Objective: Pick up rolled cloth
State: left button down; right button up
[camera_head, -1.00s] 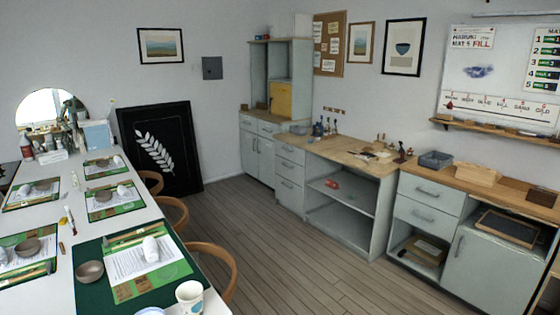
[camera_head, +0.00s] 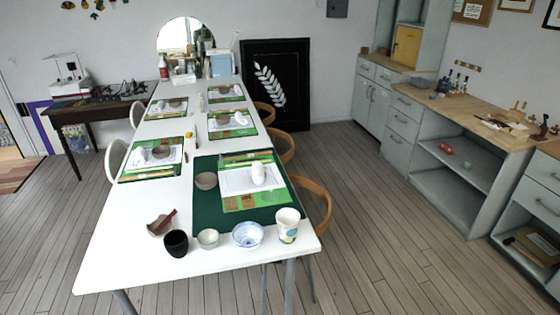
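Rolled white cloths lie on the place settings of the long white table. The nearest rolled cloth (camera_head: 258,173) lies on a white sheet on the green mat (camera_head: 207,222) at the near end. Another small white roll (camera_head: 139,155) lies on the left setting, and one (camera_head: 240,118) on the right setting farther back. Smaller white shapes on the far settings are too small to tell. Neither of my grippers shows in the view.
A broken brown bowl (camera_head: 160,225), black cup (camera_head: 176,243), small pale bowl (camera_head: 208,238), blue-and-white bowl (camera_head: 248,235) and patterned cup (camera_head: 287,225) line the table's (camera_head: 130,255) near edge. Wooden-backed chairs (camera_head: 313,200) stand along its right side. Open floor (camera_head: 390,240) lies to the right.

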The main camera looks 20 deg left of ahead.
aim_at(258, 172)
jog(key=u, duration=0.25)
jog(key=i+l+u, duration=0.3)
jog(key=u, duration=0.2)
jog(key=i+l+u, duration=0.5)
jog(key=k+j, duration=0.05)
jog(key=k, duration=0.05)
